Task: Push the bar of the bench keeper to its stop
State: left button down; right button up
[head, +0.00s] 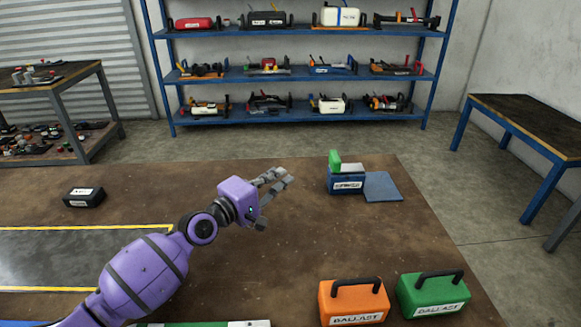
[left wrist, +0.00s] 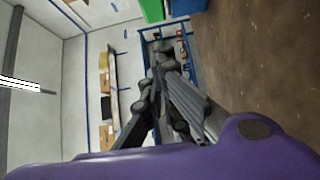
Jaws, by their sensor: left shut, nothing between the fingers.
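The bench keeper is a blue block (head: 346,181) with a white label, standing on the brown table towards the back right. A green bar (head: 334,162) stands upright at its left top side, and a pale slab lies along its top. A flat blue plate (head: 382,187) extends from its right side. My left gripper (head: 284,177) is shut and empty, to the left of the keeper and apart from it. In the left wrist view my left gripper (left wrist: 160,62) points ahead, with the green bar (left wrist: 152,10) and blue block (left wrist: 188,6) at the top edge. My right gripper is not in view.
An orange ballast case (head: 353,301) and a green ballast case (head: 433,295) stand at the table's front right. A black box (head: 84,196) is at the left, near a yellow-edged area (head: 80,255). The tabletop between my gripper and the keeper is clear.

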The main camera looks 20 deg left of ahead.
aim_at(332, 164)
pick_arm(q)
jog(key=b+x, duration=0.1)
jog(key=x, duration=0.8)
jog(key=shift+d, duration=0.1)
jog(key=d+p, duration=0.1)
jog(key=w+d+p, duration=0.1)
jog(key=d, duration=0.1)
jog(key=shift+w+d, duration=0.1)
jog(key=shift+d, duration=0.15)
jog(key=w+d, duration=0.1)
jog(key=d, duration=0.3)
jog(key=w+d+p, duration=0.1)
jog(key=d, duration=0.1)
jog(key=shift+w+d+r, duration=0.1)
jog(key=shift+w, duration=0.2)
jog(key=shift+s, duration=0.1)
